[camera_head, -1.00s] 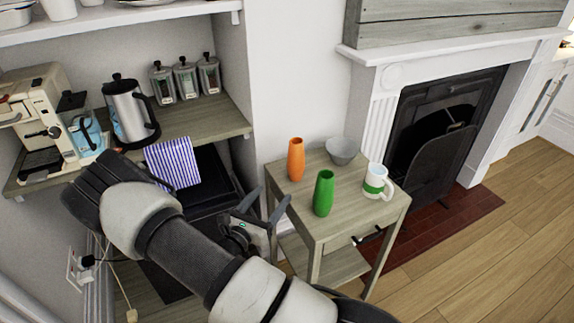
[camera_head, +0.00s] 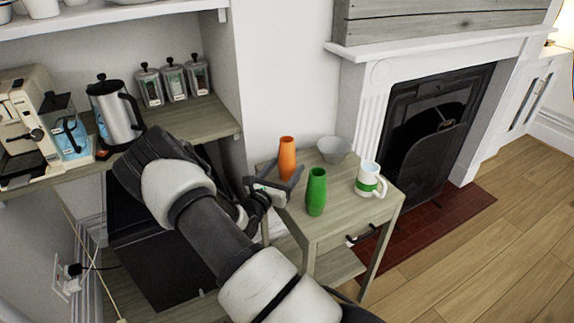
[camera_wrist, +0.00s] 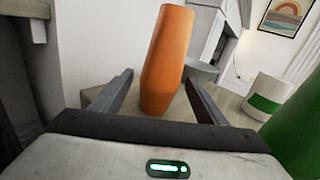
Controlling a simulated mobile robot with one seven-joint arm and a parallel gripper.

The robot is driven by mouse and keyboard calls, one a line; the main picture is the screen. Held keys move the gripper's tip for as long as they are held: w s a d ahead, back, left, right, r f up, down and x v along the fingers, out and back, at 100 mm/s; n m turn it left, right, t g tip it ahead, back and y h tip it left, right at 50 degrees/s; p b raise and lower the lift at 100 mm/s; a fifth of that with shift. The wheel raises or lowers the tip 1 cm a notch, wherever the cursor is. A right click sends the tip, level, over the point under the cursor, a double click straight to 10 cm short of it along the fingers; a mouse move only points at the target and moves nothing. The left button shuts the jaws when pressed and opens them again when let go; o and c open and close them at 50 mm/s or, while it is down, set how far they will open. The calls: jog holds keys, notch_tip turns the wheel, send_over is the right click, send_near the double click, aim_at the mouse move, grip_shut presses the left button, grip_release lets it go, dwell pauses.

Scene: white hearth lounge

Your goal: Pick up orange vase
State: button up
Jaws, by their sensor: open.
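The orange vase (camera_head: 287,157) stands upright on the small wooden side table (camera_head: 340,228), near its back left. In the wrist view the orange vase (camera_wrist: 166,60) rises in the middle, ahead of and between the two open fingers. My gripper (camera_head: 277,175) is open and empty at the table's left side, close in front of the vase. In the wrist view my gripper (camera_wrist: 158,90) shows a finger on each side of the vase's lower part, with gaps. I cannot tell how far the vase is inside the jaws.
A green vase (camera_head: 316,191) stands just right of my gripper. A grey bowl (camera_head: 334,149) and a white mug with a green band (camera_head: 369,180) stand farther right on the table. A shelf with a kettle (camera_head: 116,112) is at the left.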

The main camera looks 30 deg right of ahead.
jog(key=shift+x, duration=0.8)
jog(key=shift+r, duration=0.1)
jog(key=c, duration=1.3)
